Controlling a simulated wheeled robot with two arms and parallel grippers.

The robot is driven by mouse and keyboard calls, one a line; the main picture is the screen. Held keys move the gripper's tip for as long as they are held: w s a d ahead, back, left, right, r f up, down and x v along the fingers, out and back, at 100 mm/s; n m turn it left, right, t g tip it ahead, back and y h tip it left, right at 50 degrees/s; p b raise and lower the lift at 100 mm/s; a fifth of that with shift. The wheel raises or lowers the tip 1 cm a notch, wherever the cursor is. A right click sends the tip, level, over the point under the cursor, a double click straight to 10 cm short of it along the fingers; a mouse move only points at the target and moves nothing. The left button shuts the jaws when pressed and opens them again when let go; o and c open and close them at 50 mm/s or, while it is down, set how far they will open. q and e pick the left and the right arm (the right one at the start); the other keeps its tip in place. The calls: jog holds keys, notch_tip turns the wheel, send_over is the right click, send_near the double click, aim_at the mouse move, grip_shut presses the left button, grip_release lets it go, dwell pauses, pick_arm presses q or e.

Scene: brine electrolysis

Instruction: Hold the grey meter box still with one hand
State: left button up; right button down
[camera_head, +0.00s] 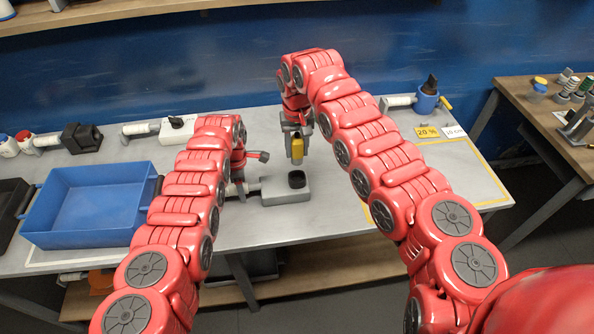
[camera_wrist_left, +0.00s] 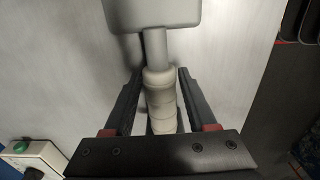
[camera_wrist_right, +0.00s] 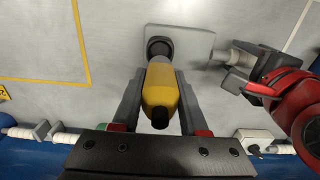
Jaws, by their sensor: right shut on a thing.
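The grey meter box (camera_head: 290,196) sits on the table with a black round socket (camera_head: 297,179) on top and a pale handle out of its left side. My left gripper (camera_head: 237,180) is low at that handle, partly hidden by my arm in the head view. In the left wrist view its open fingers (camera_wrist_left: 160,98) stand either side of the ribbed handle (camera_wrist_left: 161,92), with small gaps. My right gripper (camera_head: 297,142) is shut on a yellow piece with a black end (camera_wrist_right: 160,90), held upright above the table just behind the box (camera_wrist_right: 190,44).
A blue tray (camera_head: 88,237) stands at the left. Boxes with pale handles line the back edge, one with a black knob (camera_head: 177,125). A blue pot (camera_head: 427,102) and labels (camera_head: 427,132) are at back right. The table right of the meter box is clear.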

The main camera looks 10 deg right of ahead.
pick_arm(q)
jog(key=shift+o, duration=1.1)
jog(key=shift+w+a+r, duration=0.1)
jog(key=shift+r, duration=0.1)
notch_tip(320, 180, up, 12)
jog(key=shift+f, duration=0.2)
